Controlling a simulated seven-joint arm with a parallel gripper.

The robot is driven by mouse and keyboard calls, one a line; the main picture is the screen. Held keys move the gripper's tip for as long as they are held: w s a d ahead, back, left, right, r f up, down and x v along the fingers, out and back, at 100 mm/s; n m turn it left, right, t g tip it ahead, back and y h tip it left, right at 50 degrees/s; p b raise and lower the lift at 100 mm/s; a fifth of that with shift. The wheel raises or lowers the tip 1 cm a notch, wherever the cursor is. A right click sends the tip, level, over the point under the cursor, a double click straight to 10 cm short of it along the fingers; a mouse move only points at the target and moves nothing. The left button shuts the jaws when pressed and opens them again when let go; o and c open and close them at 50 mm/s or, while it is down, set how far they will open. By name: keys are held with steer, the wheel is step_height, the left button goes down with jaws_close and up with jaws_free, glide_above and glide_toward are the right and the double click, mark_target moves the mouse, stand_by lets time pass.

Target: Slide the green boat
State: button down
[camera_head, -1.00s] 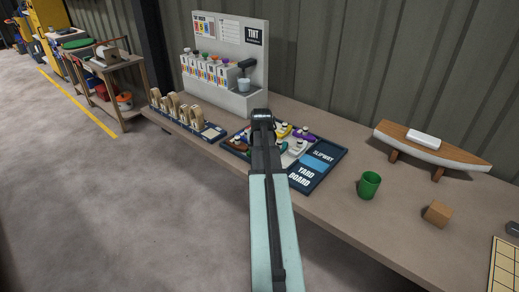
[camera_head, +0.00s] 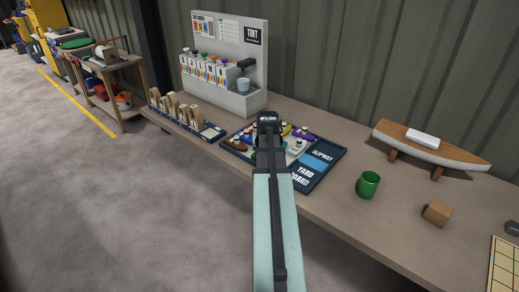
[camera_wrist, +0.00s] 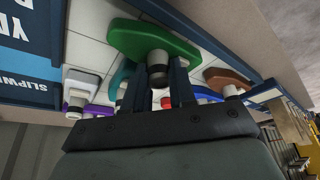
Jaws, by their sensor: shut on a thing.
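The green boat (camera_wrist: 182,45) lies on the yard board (camera_head: 328,181), close to the camera in the wrist view. My gripper (camera_wrist: 157,88) is shut on the boat's pale, round-topped peg, with a dark finger on each side. In the head view, my arm and gripper (camera_head: 268,135) cover much of the board, and the fingertips are hidden. Around the green boat in the wrist view are a teal boat (camera_wrist: 122,77), an orange-brown boat (camera_wrist: 226,77), a purple boat (camera_wrist: 98,111) and a blue boat (camera_wrist: 204,93).
The board's blue slipway strip (camera_head: 315,163) is at its right side. A tape rack (camera_head: 184,115) and a tint stand (camera_head: 240,103) are left of and behind the board. A green cup (camera_head: 368,185), a wooden block (camera_head: 437,213) and a model boat (camera_head: 430,148) stand to the right.

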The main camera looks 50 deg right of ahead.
steer(key=shift+s, duration=1.9)
steer(key=c, duration=0.9)
jaws_free()
steer(key=shift+r, duration=0.1)
steer(key=v, duration=1.3)
steer(key=shift+s+a+r, duration=0.1)
steer(key=shift+a+r, duration=0.05)
steer(key=shift+r, duration=0.15)
